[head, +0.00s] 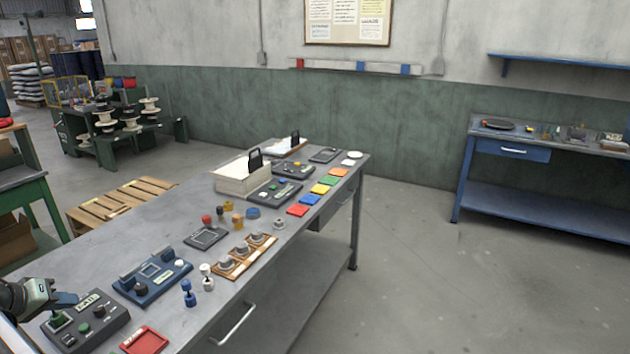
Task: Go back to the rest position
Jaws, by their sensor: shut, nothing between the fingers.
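My gripper (66,300) is at the lower left of the head view, at the near left end of the grey workbench (130,233). It is shut and empty. It is just above or at the back left corner of a dark control box (90,322) with a green button and dark knobs. I cannot tell whether the fingers touch the box. Part of my arm is cut off by the left edge of the picture.
A blue device (152,280), blue and white spools (188,292), a red tray (144,340) and a wooden holder (245,256) stand nearby. The bench's left rear top is clear.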

